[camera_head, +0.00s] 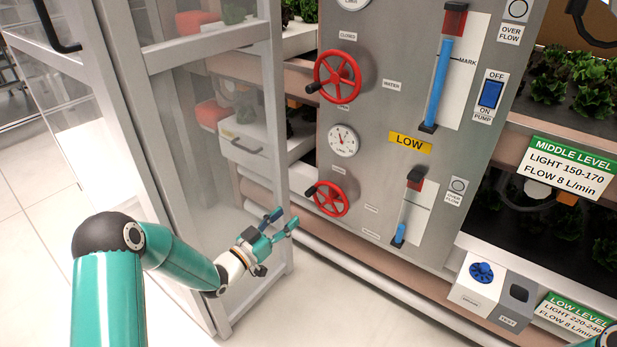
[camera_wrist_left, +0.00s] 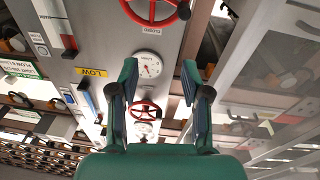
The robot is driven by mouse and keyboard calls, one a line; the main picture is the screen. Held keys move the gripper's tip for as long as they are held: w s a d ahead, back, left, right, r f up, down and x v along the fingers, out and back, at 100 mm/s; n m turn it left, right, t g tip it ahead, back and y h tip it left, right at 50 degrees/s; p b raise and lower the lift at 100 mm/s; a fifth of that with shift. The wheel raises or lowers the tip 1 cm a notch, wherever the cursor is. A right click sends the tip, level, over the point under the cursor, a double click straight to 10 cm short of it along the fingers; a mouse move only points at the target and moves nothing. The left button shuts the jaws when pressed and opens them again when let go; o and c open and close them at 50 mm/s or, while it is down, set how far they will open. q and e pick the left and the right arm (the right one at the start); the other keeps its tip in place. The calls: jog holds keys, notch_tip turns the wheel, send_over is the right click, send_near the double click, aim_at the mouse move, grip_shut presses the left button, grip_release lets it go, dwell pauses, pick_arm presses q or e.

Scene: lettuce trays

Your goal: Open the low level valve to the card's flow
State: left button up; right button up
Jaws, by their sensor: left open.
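The low level valve is a red handwheel (camera_head: 331,198) with a black knob, low on the grey panel (camera_head: 385,140), under the dial gauge (camera_head: 343,140) and left of the yellow LOW label (camera_head: 410,142). My left gripper (camera_head: 283,222) is open and empty, to the left of this wheel and apart from it. The low level card (camera_head: 573,317) is green and white, at the bottom right, and reads light 220-240, flow 8 L/min. A low flow tube (camera_head: 400,232) holds a little blue at its bottom.
An upper red handwheel (camera_head: 338,76) and a tall blue-filled tube (camera_head: 438,85) sit above. A framed glass door (camera_head: 277,150) stands open close to my left arm. A pump switch (camera_head: 490,94) and a middle level card (camera_head: 567,168) are at right.

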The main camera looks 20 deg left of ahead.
aim_at(306, 195)
pick_arm(q)
jog(key=s+a+f+n+y+p, duration=0.1)
jog(key=s+a+f+n+p, duration=0.1)
jog(key=a+p, duration=0.1)
pick_arm(e)
notch_tip(306, 195, up, 5)
pick_arm(q)
jog(key=shift+y, duration=0.3)
jog(key=b+x, duration=0.1)
jog(key=x, duration=0.4)
jog(key=b+x, duration=0.2)
jog(key=x, duration=0.4)
jog(key=b+x, duration=0.1)
jog(key=x, duration=0.5)
jog(key=shift+f, duration=0.4)
pick_arm(e)
notch_tip(306, 195, down, 4)
jog(key=shift+f, duration=0.1)
pick_arm(q)
jog(key=shift+c, duration=0.3)
jog(key=shift+a+r, duration=0.1)
jog(key=shift+a, duration=0.05)
grip_shut()
